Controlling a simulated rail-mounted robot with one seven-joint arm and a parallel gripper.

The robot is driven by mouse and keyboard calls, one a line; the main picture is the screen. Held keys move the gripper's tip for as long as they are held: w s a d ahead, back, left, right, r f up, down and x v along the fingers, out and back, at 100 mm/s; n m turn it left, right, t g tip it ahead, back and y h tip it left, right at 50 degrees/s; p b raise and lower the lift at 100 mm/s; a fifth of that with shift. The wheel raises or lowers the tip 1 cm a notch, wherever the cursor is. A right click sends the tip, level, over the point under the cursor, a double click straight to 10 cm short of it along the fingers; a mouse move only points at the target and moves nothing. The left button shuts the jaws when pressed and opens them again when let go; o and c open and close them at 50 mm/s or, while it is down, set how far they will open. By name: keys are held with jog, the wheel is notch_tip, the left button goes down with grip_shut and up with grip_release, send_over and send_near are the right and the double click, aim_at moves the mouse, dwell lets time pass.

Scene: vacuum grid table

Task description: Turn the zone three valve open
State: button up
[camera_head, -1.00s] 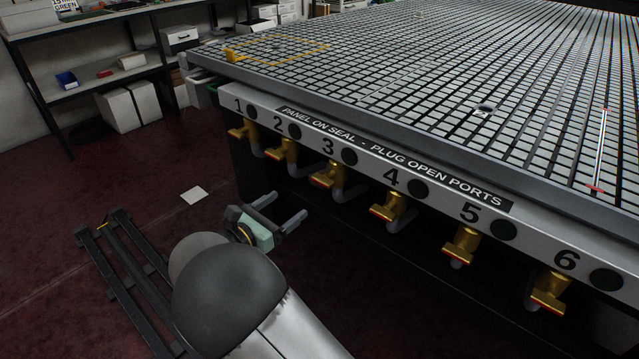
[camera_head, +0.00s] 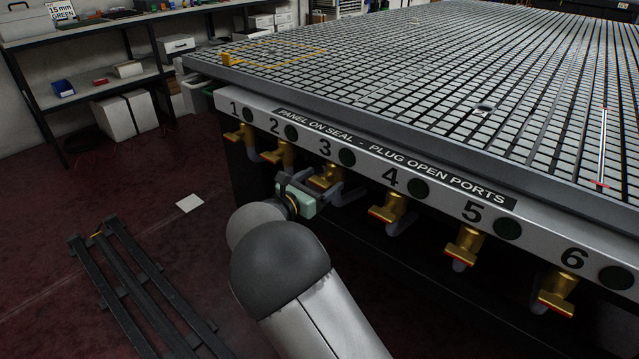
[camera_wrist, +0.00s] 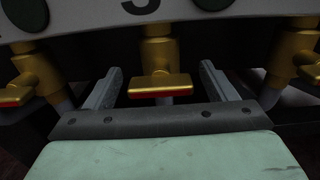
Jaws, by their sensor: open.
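The zone three valve (camera_head: 327,179) is a brass body with a red-edged crosswise handle, below the number 3 on the table's front panel. In the wrist view its handle (camera_wrist: 160,87) lies level across the picture, between my two spread fingers. My gripper (camera_head: 322,186) is open at this valve; in the wrist view the fingers (camera_wrist: 160,88) stand one on each side of the handle, with gaps between. Whether the fingertips reach past the handle is hard to tell. In the head view my gripper body partly hides the valve's lower part.
Neighbouring valves two (camera_head: 278,153) and four (camera_head: 395,207) hang close on either side along the panel (camera_head: 365,172). Valves five (camera_head: 465,246) and six (camera_head: 556,292) are farther right. The grid table top (camera_head: 430,80) overhangs above. A white sheet (camera_head: 190,203) lies on the floor.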

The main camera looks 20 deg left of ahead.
jog(key=c, duration=1)
